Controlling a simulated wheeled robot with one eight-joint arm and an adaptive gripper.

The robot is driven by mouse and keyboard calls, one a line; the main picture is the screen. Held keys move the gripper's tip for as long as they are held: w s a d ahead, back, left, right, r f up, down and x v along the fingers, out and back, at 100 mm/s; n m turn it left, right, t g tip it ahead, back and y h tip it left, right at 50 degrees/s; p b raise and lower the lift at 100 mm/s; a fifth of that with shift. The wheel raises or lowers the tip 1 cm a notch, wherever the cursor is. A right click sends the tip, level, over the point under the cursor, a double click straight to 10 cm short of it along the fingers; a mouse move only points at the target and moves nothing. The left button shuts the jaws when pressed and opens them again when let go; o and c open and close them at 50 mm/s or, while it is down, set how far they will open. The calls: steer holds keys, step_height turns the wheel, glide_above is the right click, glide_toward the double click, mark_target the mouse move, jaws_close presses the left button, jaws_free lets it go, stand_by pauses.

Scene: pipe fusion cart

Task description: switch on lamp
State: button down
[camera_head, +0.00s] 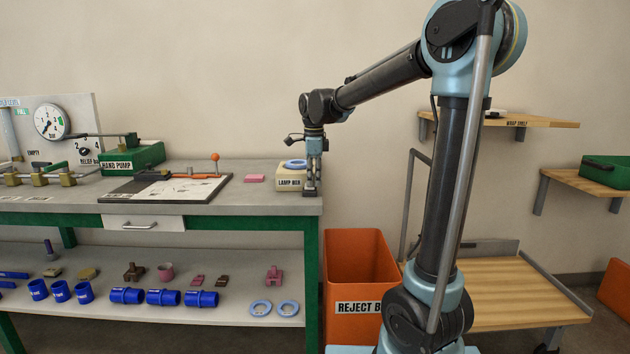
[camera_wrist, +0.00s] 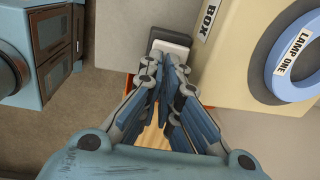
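The lamp box (camera_head: 290,182) is a cream box labelled LAMP BOX near the right end of the bench top. It also shows in the wrist view (camera_wrist: 228,80), with a blue ring labelled LAMP ONE (camera_wrist: 279,75) on its top. A small switch-like block with a white face and dark surround (camera_wrist: 171,47) lies beside the box in the wrist view. My gripper (camera_head: 311,187) points down at the box's right side. In the wrist view its fingertips (camera_wrist: 170,68) are together, empty, just by the white-faced block. I cannot tell whether they touch it.
The grey bench top (camera_head: 240,203) ends just right of my gripper. An orange reject bin (camera_head: 360,262) stands below that edge. A pink block (camera_head: 255,178) and a board with an orange-knobbed lever (camera_head: 165,188) lie to the left. Several fittings fill the lower shelf.

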steer(key=shift+s, duration=0.1)
steer(key=shift+r, duration=0.15)
step_height(320, 180, up, 13)
steer(key=s, duration=0.2)
steer(key=shift+r, duration=0.2)
steer(key=shift+d, duration=0.1)
stand_by(0.4)
steer(key=s+d+f+n, duration=0.9)
steer(key=s+d+f, duration=0.3)
steer(key=f, duration=0.4)
steer(key=s+d+f+n+t, duration=0.1)
steer(key=s+d+f+n, duration=0.7)
steer(key=s+d+f, duration=0.4)
steer(key=s+f, duration=0.3)
steer(key=shift+d+f+n, duration=0.2)
steer(key=shift+f+n, duration=0.15)
steer(key=shift+n, duration=0.05)
steer(key=shift+s, duration=0.1)
